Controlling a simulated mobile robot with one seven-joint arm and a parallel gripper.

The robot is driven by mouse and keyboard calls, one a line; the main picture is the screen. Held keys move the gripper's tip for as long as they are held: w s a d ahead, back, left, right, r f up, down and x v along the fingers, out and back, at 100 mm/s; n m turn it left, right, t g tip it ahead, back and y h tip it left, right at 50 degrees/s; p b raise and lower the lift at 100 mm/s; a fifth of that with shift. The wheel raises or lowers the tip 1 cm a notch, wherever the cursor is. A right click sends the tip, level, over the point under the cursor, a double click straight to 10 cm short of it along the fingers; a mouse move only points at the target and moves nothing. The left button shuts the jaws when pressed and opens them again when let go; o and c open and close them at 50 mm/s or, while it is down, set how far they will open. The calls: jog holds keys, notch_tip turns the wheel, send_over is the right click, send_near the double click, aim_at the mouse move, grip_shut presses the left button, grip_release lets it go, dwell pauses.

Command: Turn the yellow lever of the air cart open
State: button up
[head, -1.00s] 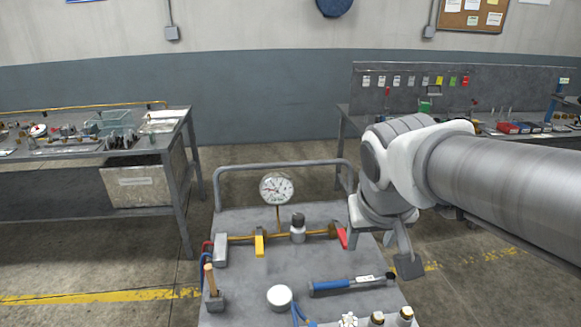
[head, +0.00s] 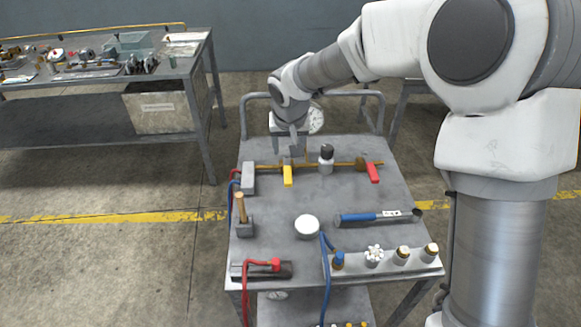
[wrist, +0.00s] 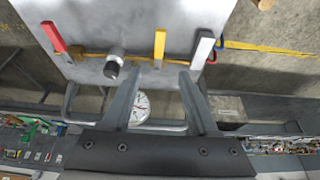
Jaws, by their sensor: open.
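The air cart (head: 285,215) is a grey trolley with a brass pipe along its top. The yellow lever (head: 287,175) sits on the pipe and points toward my body, crosswise to the pipe. My gripper (head: 292,152) is just behind and above it, near the pipe's left part. In the wrist view, the yellow lever (wrist: 159,45) lies ahead of the gap between the fingertips of my gripper (wrist: 161,73). The fingers are apart, with nothing held. The white gauge (head: 316,120) is partly hidden by my wrist in the head view.
A red lever (head: 373,172) and a dark-capped fitting (head: 326,158) stand to the right on the same pipe. A grey block (head: 248,177) is at the left. A wooden-handled tool (head: 241,208), a blue-handled tool (head: 370,217) and a white round cap (head: 307,226) occupy the cart top.

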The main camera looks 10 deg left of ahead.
aim_at(288, 175)
jog(key=x, duration=1.7)
jog(key=shift+d+b, duration=0.1)
jog(key=shift+b, duration=0.2)
grip_shut()
dwell(0.6)
